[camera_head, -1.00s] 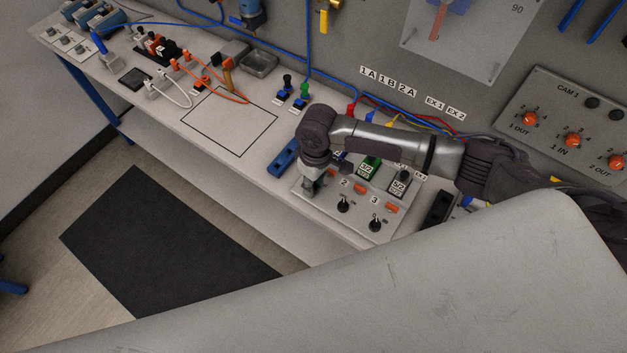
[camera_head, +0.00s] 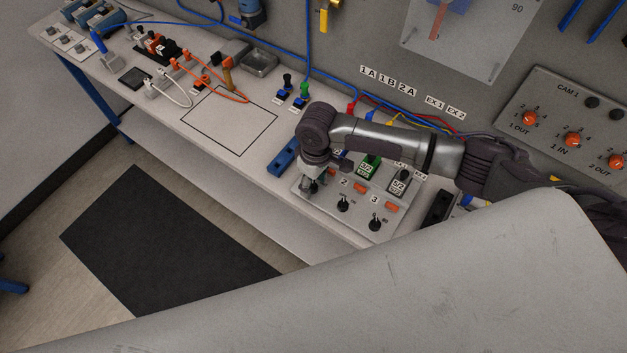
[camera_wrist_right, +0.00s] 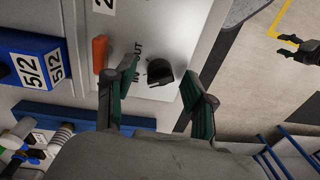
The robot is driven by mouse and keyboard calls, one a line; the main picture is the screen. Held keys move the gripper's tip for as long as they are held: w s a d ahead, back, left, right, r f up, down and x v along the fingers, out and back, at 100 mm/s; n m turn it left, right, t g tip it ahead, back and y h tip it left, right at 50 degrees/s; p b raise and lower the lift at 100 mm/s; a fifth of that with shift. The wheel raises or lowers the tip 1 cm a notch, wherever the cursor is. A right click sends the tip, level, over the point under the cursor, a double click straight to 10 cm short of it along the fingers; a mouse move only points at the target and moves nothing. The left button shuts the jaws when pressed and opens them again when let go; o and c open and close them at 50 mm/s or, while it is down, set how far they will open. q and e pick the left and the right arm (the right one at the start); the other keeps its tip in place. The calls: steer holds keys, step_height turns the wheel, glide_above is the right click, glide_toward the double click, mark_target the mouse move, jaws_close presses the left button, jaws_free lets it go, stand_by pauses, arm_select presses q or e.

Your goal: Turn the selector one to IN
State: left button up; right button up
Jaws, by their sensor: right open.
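Selector one is a black knob (camera_wrist_right: 160,72) on the light grey panel (camera_wrist_right: 188,50) in the right wrist view. Printed words IN and OUT stand beside it on the left. My right gripper (camera_wrist_right: 163,78) is open, with one green-padded finger on each side of the knob. I cannot tell whether either finger touches it. In the head view my right gripper (camera_head: 309,186) is over the left end of the panel (camera_head: 357,222) and largely hides selector one. A small dark two-pronged shape (camera_wrist_right: 302,50), possibly my left gripper, is at the wrist view's right edge.
Selectors two (camera_head: 343,203) and three (camera_head: 375,224) are on the same panel, with orange indicators above them. A blue block (camera_head: 283,158) lies left of the panel. Green and grey valve blocks stand behind.

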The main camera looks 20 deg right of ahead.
mark_target(316, 184)
step_height(316, 184, up, 12)
steer(key=shift+w+d, duration=0.25)
steer(key=shift+d, duration=0.05)
steer(key=shift+s+f, duration=0.1)
steer(key=shift+f, duration=0.1)
stand_by(0.4)
